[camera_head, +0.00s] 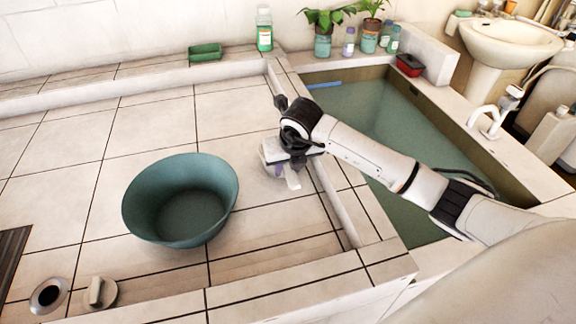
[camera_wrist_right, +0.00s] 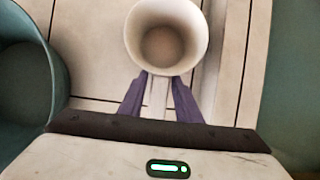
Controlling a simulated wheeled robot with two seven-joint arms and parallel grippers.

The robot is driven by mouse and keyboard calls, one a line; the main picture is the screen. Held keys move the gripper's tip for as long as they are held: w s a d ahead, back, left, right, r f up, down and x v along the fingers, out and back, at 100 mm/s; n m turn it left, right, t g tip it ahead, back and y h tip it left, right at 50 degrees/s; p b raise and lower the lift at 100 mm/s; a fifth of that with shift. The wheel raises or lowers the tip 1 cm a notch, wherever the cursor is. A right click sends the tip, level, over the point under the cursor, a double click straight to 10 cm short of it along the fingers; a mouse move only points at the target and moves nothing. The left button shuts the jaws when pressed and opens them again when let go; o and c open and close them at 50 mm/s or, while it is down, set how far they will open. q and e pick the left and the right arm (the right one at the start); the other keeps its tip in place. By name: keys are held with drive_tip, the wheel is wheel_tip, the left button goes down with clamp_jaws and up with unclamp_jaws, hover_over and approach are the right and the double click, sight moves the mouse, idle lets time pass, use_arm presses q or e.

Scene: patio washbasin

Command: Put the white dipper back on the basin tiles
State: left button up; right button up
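The white dipper (camera_wrist_right: 168,38) shows in the right wrist view as a round white cup with its open mouth toward the camera. Its pale handle runs back between the purple fingers of my right gripper (camera_wrist_right: 160,82), which appear closed around it. In the head view the right gripper (camera_head: 277,168) is over the tiles near the low ledge beside the pool. There the dipper (camera_head: 292,180) is mostly hidden by the gripper, and only a pale part shows. I cannot tell whether the dipper touches the basin tiles (camera_head: 155,130). My left gripper is not in view.
A green-teal bowl (camera_head: 150,195) stands on the tiles left of the right gripper. A water-filled pool (camera_head: 370,115) lies to the right behind a raised edge. A green soap dish (camera_head: 205,52) and bottle (camera_head: 264,30) stand at the back. The back-left tiles are clear.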

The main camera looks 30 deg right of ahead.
drive_tip(key=shift+o, duration=0.6)
drive_tip(key=shift+r, duration=0.25)
drive_tip(key=v, duration=1.1)
drive_tip(key=shift+s+r, duration=0.15)
drive_tip(key=shift+r, duration=0.1)
